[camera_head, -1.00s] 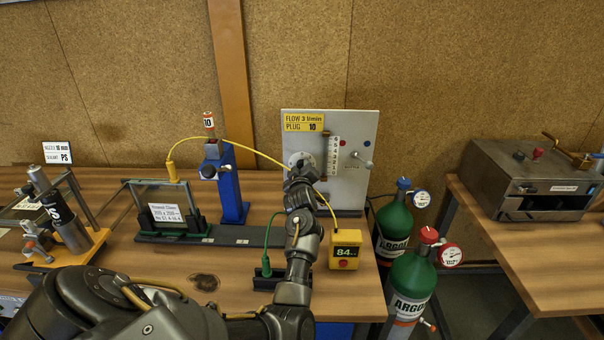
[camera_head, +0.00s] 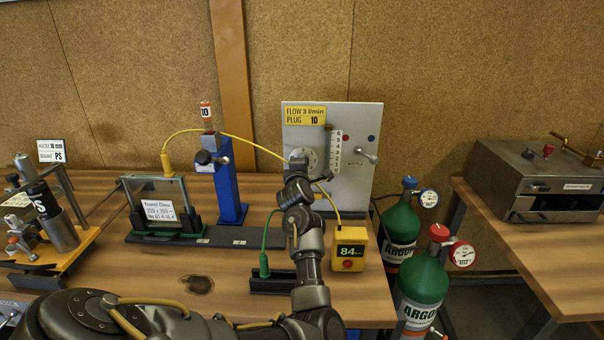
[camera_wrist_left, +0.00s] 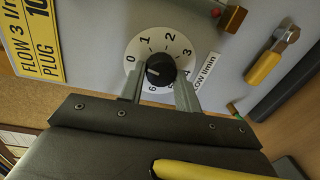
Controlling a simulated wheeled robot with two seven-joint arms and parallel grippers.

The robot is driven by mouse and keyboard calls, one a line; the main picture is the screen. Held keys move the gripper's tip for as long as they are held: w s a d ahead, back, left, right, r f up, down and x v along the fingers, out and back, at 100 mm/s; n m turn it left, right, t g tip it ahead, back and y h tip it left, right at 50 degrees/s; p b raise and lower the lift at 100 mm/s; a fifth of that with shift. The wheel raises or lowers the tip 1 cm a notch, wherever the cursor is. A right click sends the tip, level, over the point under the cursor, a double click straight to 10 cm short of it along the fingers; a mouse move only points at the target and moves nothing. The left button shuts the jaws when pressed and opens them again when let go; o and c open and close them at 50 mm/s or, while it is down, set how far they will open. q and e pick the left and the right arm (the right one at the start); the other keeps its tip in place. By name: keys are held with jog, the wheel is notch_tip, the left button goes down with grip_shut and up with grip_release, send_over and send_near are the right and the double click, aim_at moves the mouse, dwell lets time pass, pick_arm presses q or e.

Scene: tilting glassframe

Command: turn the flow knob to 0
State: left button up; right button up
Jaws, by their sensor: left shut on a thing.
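The flow knob (camera_wrist_left: 160,70) is a black knob on a white numbered dial (camera_wrist_left: 175,43), seen close in the left wrist view. A pale mark on the knob seems to point to the lower left of that view, between the 0 and the 6; its exact reading is hard to tell. My left gripper (camera_wrist_left: 160,85) has a finger on each side of the knob and is shut on it. In the head view the dial is at the grey panel (camera_head: 355,190), partly hidden behind my left gripper (camera_head: 298,168). My right gripper is not in view.
The panel has a yellow label (camera_head: 305,115) reading flow 3 l/min, plug 10, a scale (camera_head: 336,150) and a lever (camera_head: 366,156). A yellow meter (camera_head: 348,248) reading 84 stands below. Argon cylinders (camera_head: 421,280) stand to the right. A glass frame (camera_head: 160,203) stands left.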

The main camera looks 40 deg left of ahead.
pick_arm(q)
jog(key=shift+f+n+b, duration=0.1)
jog(key=shift+n+b, duration=0.9)
jog(key=shift+n, duration=0.1)
jog(key=o, duration=1)
